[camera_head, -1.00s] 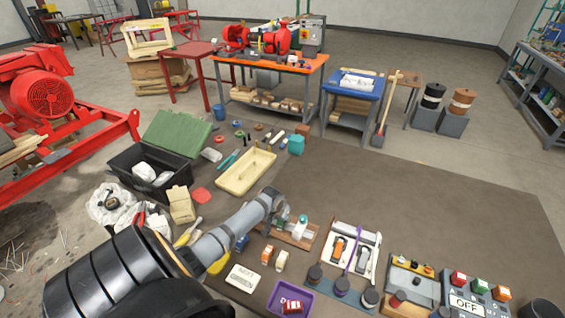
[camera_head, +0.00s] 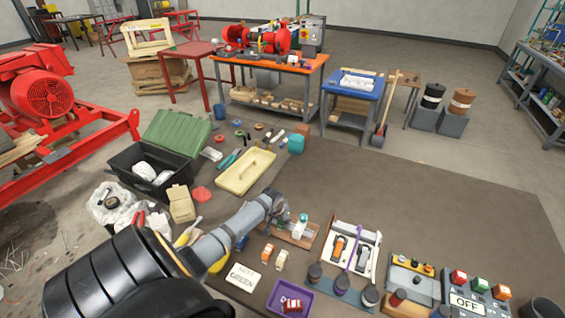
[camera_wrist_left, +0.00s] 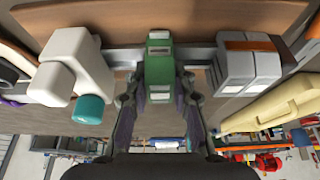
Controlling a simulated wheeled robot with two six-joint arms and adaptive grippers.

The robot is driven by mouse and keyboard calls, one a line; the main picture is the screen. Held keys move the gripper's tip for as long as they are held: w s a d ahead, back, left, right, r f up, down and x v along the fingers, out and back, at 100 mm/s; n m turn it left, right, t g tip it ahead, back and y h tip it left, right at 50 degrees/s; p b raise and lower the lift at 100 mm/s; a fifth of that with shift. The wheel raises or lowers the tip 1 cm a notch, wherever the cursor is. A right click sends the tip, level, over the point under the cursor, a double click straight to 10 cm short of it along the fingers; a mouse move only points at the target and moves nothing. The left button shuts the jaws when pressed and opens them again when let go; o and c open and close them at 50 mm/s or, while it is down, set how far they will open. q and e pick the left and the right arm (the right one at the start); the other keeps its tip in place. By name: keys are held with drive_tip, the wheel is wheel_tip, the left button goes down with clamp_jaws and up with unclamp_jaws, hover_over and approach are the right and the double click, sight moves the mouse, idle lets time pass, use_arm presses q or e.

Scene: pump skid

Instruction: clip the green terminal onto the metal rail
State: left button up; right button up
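The green terminal (camera_wrist_left: 159,66) sits between the two fingers of my left gripper (camera_wrist_left: 158,84) in the left wrist view. The fingers close on its sides. Its back end is at the metal rail (camera_wrist_left: 196,55); whether it is seated on the rail cannot be told. Grey terminals (camera_wrist_left: 247,65), one with an orange strip, are on the rail to its right. A white block with a teal knob (camera_wrist_left: 70,68) is to its left. In the head view my left gripper (camera_head: 284,215) is over the wooden board (camera_head: 305,239), and the green terminal cannot be made out. My right gripper is not in view.
A white tray with an orange-handled tool (camera_head: 357,250) lies right of the board. Small orange and white pieces (camera_head: 267,253), a white label card (camera_head: 243,277) and a purple tray (camera_head: 290,298) lie in front.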

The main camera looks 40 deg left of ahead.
use_arm(q)
drive_tip(key=o, duration=0.5)
drive_tip(key=shift+s+f, duration=0.1)
drive_tip(key=shift+f, duration=0.25)
drive_tip(key=shift+c, duration=0.2)
drive_tip(key=shift+s+r, duration=0.1)
drive_tip(key=shift+r, duration=0.1)
drive_tip(key=v, duration=1.1)
drive_tip(key=shift+r, duration=0.4)
